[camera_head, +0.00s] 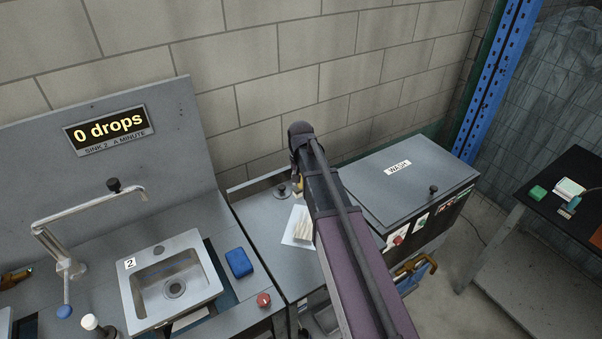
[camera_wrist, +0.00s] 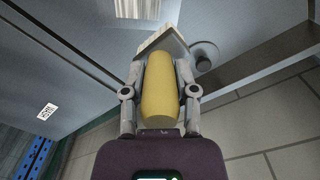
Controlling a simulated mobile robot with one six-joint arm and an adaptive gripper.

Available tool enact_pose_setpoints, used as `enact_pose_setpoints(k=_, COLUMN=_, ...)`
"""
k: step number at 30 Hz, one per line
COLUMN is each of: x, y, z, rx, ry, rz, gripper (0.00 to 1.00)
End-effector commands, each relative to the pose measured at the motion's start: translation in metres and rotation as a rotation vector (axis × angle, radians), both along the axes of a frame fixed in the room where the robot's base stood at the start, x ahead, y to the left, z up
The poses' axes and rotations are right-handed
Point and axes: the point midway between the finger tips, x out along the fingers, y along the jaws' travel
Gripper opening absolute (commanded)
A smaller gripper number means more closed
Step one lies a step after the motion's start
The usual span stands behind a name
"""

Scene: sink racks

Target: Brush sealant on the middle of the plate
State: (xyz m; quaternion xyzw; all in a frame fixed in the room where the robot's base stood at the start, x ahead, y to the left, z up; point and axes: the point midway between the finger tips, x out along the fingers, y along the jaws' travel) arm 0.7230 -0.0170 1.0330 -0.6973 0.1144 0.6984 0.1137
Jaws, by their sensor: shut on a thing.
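In the wrist view, my gripper (camera_wrist: 160,72) is shut on the thick yellow handle of a brush (camera_wrist: 160,100). The brush's pale, flat head points away from my gripper, toward the top of the picture. A pale plate with a streaked middle (camera_wrist: 138,9) shows at the top edge, partly cut off and apart from the brush head. In the head view, the plate (camera_head: 301,226) lies on the grey counter, its right side hidden by my arm. My arm hides most of my gripper there; a bit of the yellow brush (camera_head: 297,186) shows.
A sink (camera_head: 173,288) with a faucet (camera_head: 62,262) is at left, beside a blue sponge-like block (camera_head: 239,262) and a red knob (camera_head: 263,300). The grey WASH box (camera_head: 408,180) stands right of my arm. A round knob (camera_wrist: 205,55) stands near the brush head.

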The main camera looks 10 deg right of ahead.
Motion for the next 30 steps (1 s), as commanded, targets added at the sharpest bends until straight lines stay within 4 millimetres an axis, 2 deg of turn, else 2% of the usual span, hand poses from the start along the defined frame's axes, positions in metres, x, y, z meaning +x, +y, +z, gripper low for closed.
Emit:
enact_pose_setpoints(k=15, x=0.000, y=0.005, z=0.000, rx=0.000, ry=0.000, rz=0.008, gripper=0.00)
enact_pose_setpoints(k=24, x=-0.007, y=-0.011, z=0.008, rx=0.000, ry=0.000, rz=-0.028, gripper=0.00)
enact_pose_setpoints(k=30, x=-0.007, y=-0.011, z=0.007, rx=0.000, ry=0.000, rz=-0.029, gripper=0.00)
